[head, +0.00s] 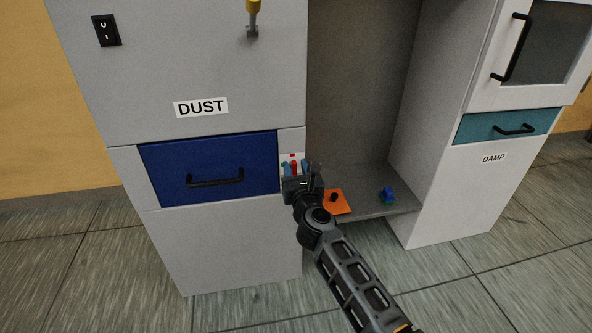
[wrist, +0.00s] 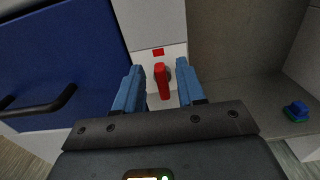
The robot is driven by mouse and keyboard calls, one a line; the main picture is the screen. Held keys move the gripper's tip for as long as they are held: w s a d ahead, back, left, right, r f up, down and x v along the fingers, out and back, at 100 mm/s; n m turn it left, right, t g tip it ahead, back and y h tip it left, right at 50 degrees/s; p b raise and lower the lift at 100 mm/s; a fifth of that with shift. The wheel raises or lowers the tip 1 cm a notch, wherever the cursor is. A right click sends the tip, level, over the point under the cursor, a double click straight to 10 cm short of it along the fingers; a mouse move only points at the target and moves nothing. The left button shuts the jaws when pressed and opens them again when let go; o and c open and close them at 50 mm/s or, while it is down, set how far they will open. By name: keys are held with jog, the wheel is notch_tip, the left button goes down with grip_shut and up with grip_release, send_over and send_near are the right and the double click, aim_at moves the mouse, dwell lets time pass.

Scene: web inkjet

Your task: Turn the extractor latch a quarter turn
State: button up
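The red latch (wrist: 162,82) is a short bar on a pale panel beside the blue drawer. In the wrist view it points roughly up and down the picture, below a small red mark (wrist: 158,52). It also shows as a small red piece in the head view (head: 294,167). My gripper (wrist: 160,64) is open, with one blue finger on each side of the latch. Gaps show between the fingers and the latch, and I see no contact. In the head view my gripper (head: 295,167) is at the panel and partly hides it.
The blue drawer (head: 165,178) with a black handle is left of the panel, under the DUST label (head: 201,107). An open bay on the right holds an orange plate (head: 343,207) and a blue-green object (head: 387,195) on its shelf. The DAMP cabinet (head: 460,190) stands farther right.

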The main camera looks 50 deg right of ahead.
grip_shut()
dwell(0.3)
dwell(0.4)
jog(key=n+p, duration=0.1)
jog(key=n, duration=0.1)
jog(key=n+p, duration=0.1)
jog(key=n, duration=0.1)
jog(key=shift+w+a, duration=0.2)
jog(key=shift+a, duration=0.1)
jog(key=n, duration=0.1)
jog(key=n+p, duration=0.1)
jog(key=n, duration=0.1)
jog(key=n+p, duration=0.1)
jog(key=shift+w+a+f, duration=0.15)
jog(key=shift+a, duration=0.1)
jog(key=shift+w+a+f+n+p, duration=0.1)
jog(key=shift+f+n+p, duration=0.3)
jog(key=shift+n, duration=1.25)
jog(key=shift+a+f+n+p, duration=0.15)
jog(key=shift+n+p, duration=0.55)
jog(key=shift+n, duration=1)
jog(key=shift+w+f+n+p, duration=0.1)
jog(key=shift+f+n+p, duration=0.3)
jog(key=shift+n, duration=1.25)
jog(key=shift+r, duration=0.1)
